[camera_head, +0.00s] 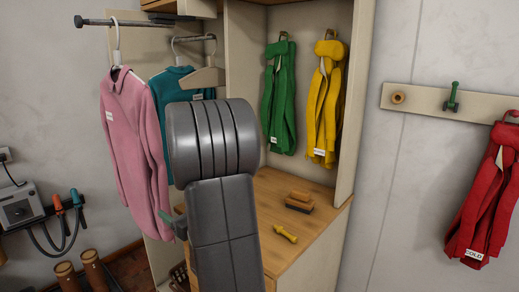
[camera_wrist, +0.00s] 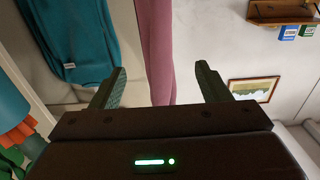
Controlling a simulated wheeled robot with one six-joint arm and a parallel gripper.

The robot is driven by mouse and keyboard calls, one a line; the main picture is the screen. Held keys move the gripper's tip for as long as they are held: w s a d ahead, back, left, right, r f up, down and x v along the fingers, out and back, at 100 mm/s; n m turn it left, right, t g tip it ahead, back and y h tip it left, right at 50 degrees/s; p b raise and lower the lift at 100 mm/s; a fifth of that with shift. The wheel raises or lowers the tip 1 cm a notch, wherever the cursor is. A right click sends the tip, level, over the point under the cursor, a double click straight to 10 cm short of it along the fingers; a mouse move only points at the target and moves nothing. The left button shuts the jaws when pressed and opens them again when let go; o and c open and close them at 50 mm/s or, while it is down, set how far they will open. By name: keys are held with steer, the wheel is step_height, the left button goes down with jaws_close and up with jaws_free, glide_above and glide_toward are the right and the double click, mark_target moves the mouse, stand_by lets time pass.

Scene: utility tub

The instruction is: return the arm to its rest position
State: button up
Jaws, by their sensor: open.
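My gripper (camera_wrist: 158,84) shows in the wrist view with its two green fingers spread wide apart and nothing held between them. A strip of the pink jacket (camera_wrist: 160,45) shows beyond the gap between the fingers; the distance to it is hard to tell. In the head view my grey arm stands upright in front of the wardrobe, and my gripper is mostly hidden behind it. The pink jacket (camera_head: 130,120) hangs on a hanger on the rail, left of my arm. A teal jacket (camera_head: 170,88) hangs beside it, partly behind my arm.
Green (camera_head: 280,100) and yellow (camera_head: 325,105) garments hang above. A red one (camera_head: 485,200) hangs far right. The rail (camera_head: 140,23) juts left.

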mark_target(165, 194)
steer(key=p+x, duration=0.1)
steer(key=x, duration=0.6)
steer(key=r+p+x, duration=0.1)
steer(key=x, duration=0.3)
steer(key=shift+p, duration=0.35)
step_height(165, 194, up, 3)
steer(key=p, duration=0.3)
steer(key=shift+s+d+f, duration=0.15)
steer(key=shift+f, duration=0.05)
steer(key=shift+s+d+f+b, duration=0.45)
steer(key=shift+d+f+b, duration=0.1)
steer(key=shift+b, duration=0.25)
steer(key=b+v, duration=0.2)
steer(key=v, duration=0.5)
steer(key=shift+s+d+r+b, duration=0.1)
steer(key=shift+d+b, duration=0.05)
steer(key=shift+b, duration=0.25)
step_height(165, 194, down, 10)
steer(key=w+m+t+h, duration=0.1)
steer(key=shift+w+r, duration=0.25)
